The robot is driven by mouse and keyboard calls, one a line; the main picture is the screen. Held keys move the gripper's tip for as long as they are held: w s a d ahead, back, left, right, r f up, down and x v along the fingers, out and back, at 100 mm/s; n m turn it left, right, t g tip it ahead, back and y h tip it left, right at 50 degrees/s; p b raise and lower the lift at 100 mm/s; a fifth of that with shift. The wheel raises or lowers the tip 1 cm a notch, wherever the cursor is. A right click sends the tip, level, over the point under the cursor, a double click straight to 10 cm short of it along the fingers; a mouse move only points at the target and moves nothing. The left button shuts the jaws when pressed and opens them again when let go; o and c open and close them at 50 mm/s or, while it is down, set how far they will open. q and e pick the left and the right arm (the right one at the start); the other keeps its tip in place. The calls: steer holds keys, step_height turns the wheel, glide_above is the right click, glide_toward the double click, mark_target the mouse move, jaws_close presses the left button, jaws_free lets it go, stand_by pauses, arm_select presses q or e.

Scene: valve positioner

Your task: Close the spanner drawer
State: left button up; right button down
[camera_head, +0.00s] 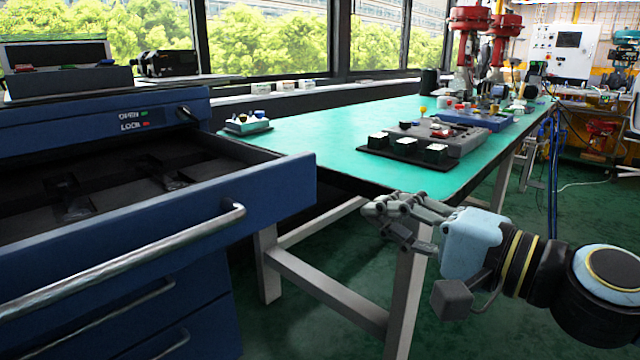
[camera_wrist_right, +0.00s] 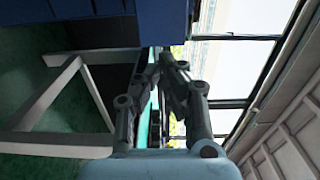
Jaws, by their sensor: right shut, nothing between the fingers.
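The spanner drawer (camera_head: 265,207) is the top drawer of the blue cabinet at the left in the head view. It is pulled out, showing its dark inside with several recesses, and a long metal handle (camera_head: 130,260) runs along its front. My right gripper (camera_head: 372,207) is shut and empty, to the right of the drawer and apart from it, in front of the green table's near edge. In the right wrist view the gripper (camera_wrist_right: 165,58) points toward blue cabinet surfaces (camera_wrist_right: 95,28) at the top. My left gripper is not in view.
A green-topped table (camera_head: 310,130) with pale legs stands right of the cabinet. It holds a grey tray (camera_head: 455,137) with parts, a small tray (camera_head: 247,124) and red valve units (camera_head: 470,50). Lower drawers (camera_head: 200,325) appear shut.

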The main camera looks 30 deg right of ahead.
steer(key=p, duration=0.6)
glide_toward(305, 183)
steer(key=r, duration=0.1)
steer(key=p+x, duration=0.1)
steer(key=x, duration=0.1)
steer(key=p+x, duration=0.1)
steer(key=x, duration=0.1)
steer(key=p+x, duration=0.1)
steer(key=x, duration=0.1)
steer(key=shift+w+a+f, duration=0.1)
steer(key=shift+w+f, duration=0.1)
steer(key=shift+f, duration=0.15)
steer(key=shift+w+a+f+p, duration=0.1)
steer(key=shift+w+p, duration=0.25)
steer(key=shift+w, duration=0.05)
steer(key=shift+w, duration=0.1)
